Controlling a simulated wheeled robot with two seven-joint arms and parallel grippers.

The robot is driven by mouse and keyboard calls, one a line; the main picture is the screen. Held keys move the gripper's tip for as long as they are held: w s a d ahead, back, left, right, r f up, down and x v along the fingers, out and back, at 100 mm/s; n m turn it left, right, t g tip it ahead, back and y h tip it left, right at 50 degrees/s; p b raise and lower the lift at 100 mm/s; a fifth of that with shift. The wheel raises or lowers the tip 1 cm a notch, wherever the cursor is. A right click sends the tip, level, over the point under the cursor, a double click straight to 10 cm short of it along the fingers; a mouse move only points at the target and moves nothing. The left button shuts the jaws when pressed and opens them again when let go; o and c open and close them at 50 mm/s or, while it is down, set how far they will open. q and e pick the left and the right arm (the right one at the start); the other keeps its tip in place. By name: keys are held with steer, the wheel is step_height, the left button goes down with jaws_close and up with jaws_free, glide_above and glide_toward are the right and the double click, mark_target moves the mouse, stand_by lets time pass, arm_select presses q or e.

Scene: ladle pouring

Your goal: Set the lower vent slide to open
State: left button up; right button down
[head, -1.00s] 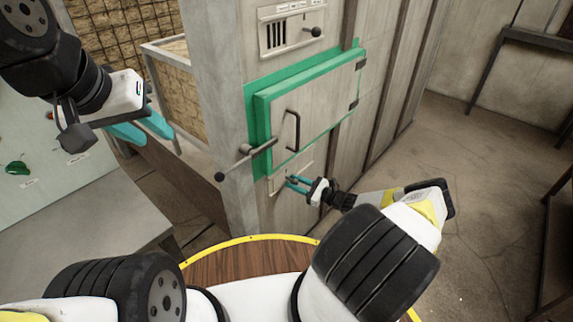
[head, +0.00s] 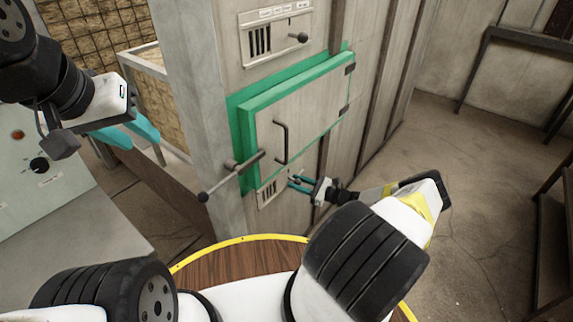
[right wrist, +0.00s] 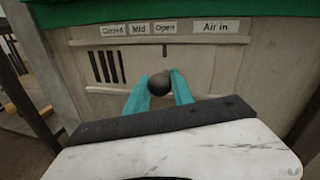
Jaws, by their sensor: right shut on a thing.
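The lower vent (head: 267,193) is below the green-framed door; its plate (right wrist: 222,62) fills much of the right wrist view. That plate carries the labels Closed, Mid, Open and Air in. Its slide has a dark round knob (right wrist: 159,84), seen below the Open label, and dark slots show at the left. My right gripper (head: 294,182) is at the vent, its teal fingers shut on the knob from both sides. My left gripper (head: 143,142) hangs at the left with its teal fingers apart, empty and away from the vent.
The closed door (head: 295,115) with a dark handle is just above the vent. A lever (head: 228,178) with a ball end sticks out at its left. An upper vent (head: 277,32) has its own knob.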

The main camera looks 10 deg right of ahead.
steer(key=c, duration=1.1)
jaws_free()
steer(key=shift+w+d, duration=0.2)
steer(key=shift+d, duration=0.15)
steer(key=shift+a, duration=0.1)
steer(key=shift+s, duration=0.1)
steer(key=v, duration=0.7)
steer(key=shift+s+d, duration=0.25)
